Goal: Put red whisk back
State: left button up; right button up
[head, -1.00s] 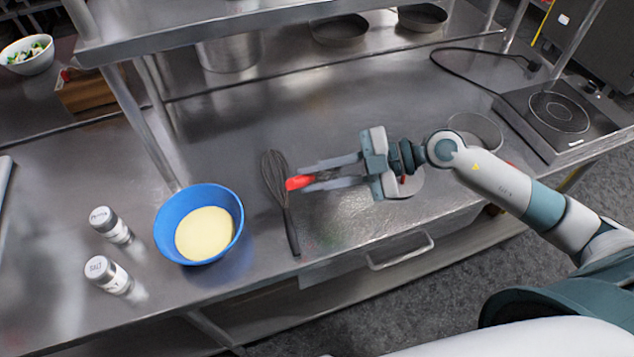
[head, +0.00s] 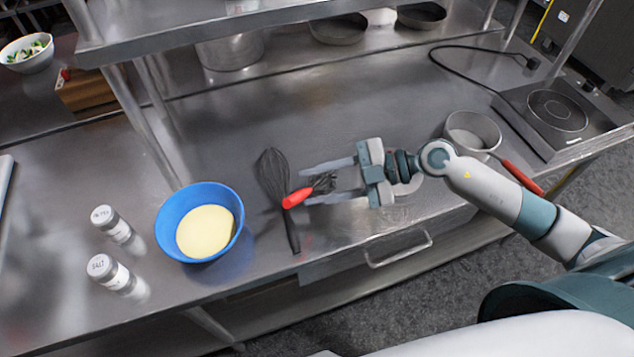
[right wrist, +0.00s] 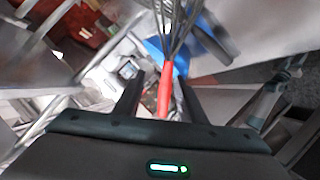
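The red whisk, with a red handle (head: 297,198) and dark wires (head: 323,183), is at my right gripper (head: 308,186). Its wires show between the spread fingers, and its handle sticks out to the left past the fingertips. In the right wrist view the red handle (right wrist: 165,92) lies between the two fingers, with visible gaps on both sides, so the gripper looks open around it. Whether the whisk touches the counter is hard to tell. My left gripper is not in view.
A blue bowl (head: 169,231) with yellow contents stands left of the whisks, beside two shakers (head: 108,272). A saucepan (head: 472,128) with a red handle and a hot plate (head: 557,110) are at the right. The counter behind my gripper is clear. A shelf (head: 190,38) overhangs the back.

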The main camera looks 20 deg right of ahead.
jog(key=shift+r, duration=0.15)
jog(key=shift+s+d+b, duration=0.15)
jog(key=shift+d+b, duration=0.15)
jog(key=shift+d, duration=0.2)
jog(key=b+v, duration=0.4)
jog(key=v, duration=0.7)
jog(key=shift+r, duration=0.1)
dwell(0.3)
